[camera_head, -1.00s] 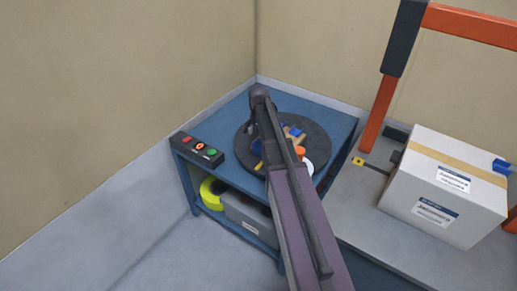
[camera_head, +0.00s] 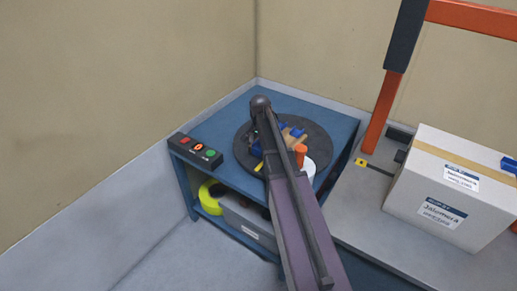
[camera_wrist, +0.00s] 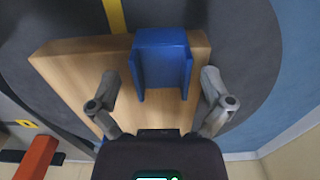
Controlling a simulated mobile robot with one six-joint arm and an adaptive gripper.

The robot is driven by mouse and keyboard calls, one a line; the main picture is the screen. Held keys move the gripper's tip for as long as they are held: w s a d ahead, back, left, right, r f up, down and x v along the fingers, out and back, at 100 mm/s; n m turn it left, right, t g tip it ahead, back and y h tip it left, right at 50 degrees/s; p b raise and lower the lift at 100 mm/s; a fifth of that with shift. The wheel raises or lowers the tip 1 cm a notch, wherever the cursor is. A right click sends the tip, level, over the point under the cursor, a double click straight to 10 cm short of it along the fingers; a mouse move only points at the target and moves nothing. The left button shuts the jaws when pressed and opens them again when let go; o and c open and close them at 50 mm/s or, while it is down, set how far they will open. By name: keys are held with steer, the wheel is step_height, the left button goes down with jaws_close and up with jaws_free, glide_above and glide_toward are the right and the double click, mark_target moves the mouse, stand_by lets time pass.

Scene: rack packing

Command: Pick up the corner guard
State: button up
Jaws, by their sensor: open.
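A blue corner guard (camera_wrist: 162,58) with two side flanges lies on a wooden block in the wrist view. My gripper (camera_wrist: 160,84) is open, with one finger to the left and one to the right of the guard's near end. Gaps show between the fingers and the guard, and nothing is held. In the head view blue pieces (camera_head: 297,132) show on the dark round turntable (camera_head: 318,138). My arm hides most of the gripper there.
The turntable sits on a blue table (camera_head: 235,112) with a button box (camera_head: 195,150). An orange-topped item (camera_head: 301,150) and a white round item (camera_head: 309,168) are close to my arm. At right stand a carton (camera_head: 425,180) and an orange frame (camera_head: 380,112).

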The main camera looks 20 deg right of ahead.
steer(key=c, duration=1)
steer(key=shift+o, duration=0.2)
steer(key=shift+r, duration=0.15)
step_height(320, 180, up, 10)
steer(key=p, duration=1)
stand_by(0.4)
step_height(320, 180, up, 29)
steer(key=p, duration=2.9)
steer(key=shift+f, duration=0.2)
